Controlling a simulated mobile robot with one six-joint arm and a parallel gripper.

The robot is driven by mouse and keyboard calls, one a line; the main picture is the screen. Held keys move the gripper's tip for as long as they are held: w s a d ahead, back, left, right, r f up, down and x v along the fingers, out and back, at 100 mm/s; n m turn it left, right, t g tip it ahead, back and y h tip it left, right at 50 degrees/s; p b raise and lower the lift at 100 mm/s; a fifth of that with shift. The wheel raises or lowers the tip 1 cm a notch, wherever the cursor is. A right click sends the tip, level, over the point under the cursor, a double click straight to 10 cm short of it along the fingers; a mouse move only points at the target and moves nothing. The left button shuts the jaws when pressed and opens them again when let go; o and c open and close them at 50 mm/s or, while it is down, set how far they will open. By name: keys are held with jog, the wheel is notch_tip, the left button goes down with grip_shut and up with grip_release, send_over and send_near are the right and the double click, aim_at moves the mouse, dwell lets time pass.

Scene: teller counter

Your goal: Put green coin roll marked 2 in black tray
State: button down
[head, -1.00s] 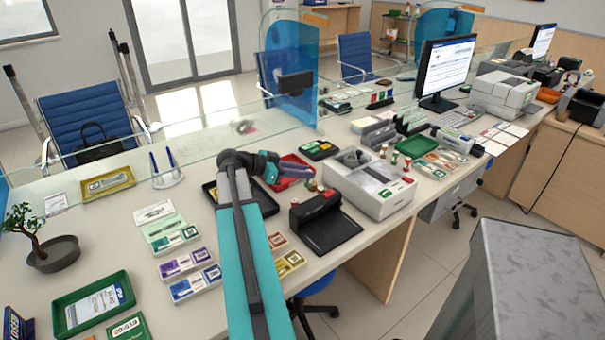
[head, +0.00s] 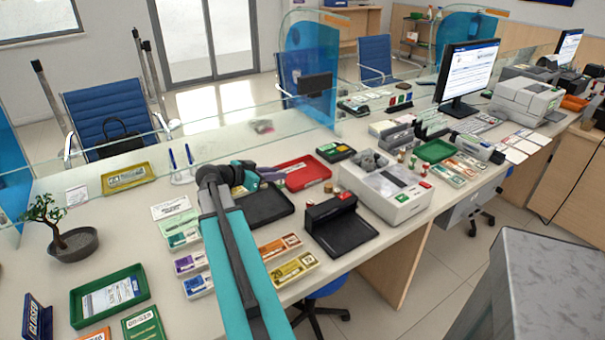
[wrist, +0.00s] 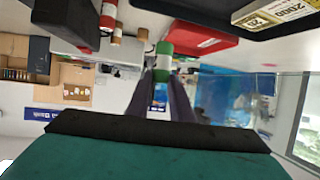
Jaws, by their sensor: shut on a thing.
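My gripper (head: 283,174) is over the far edge of the black tray (head: 278,211), beside the red tray, in the head view. In the wrist view it is shut on a green and white coin roll (wrist: 163,68), held between the two fingertips. The number on the roll cannot be read. The roll cannot be made out in the head view. A dark tray edge (wrist: 205,22) shows at the top of the wrist view.
The red tray (head: 318,171) lies just right of the black tray. A black card-terminal-like stand (head: 340,232) and a grey-white machine (head: 395,200) stand further right. Banknote packs (head: 292,268) lie in front. A glass screen runs behind. Other coin rolls (wrist: 108,14) stand near the machine.

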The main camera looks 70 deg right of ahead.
jog(key=w+a+r+n+t+y, duration=0.1)
jog(key=w+a+n+t, duration=0.55)
jog(key=w+a, duration=0.75)
jog(key=w+a+r+n+t+y, duration=0.1)
jog(key=w+a+r+n+t, duration=0.1)
jog(key=w+a+n+t, duration=0.85)
jog(key=w+a+r+n+y, duration=0.2)
jog(key=w+a, duration=0.3)
jog(key=a, duration=0.7)
jog(key=w+a+r+n+t+y, duration=0.1)
jog(key=w+a+r+y, duration=0.4)
jog(key=a, duration=0.7)
jog(key=w+a+r+n+t+y, duration=0.1)
jog(key=w+a, duration=0.5)
jog(key=a, duration=0.7)
notch_tip(320, 180, up, 3)
jog(key=shift+f+n+y, duration=0.15)
jog(key=shift+n+y, duration=0.75)
jog(key=shift+y, duration=0.3)
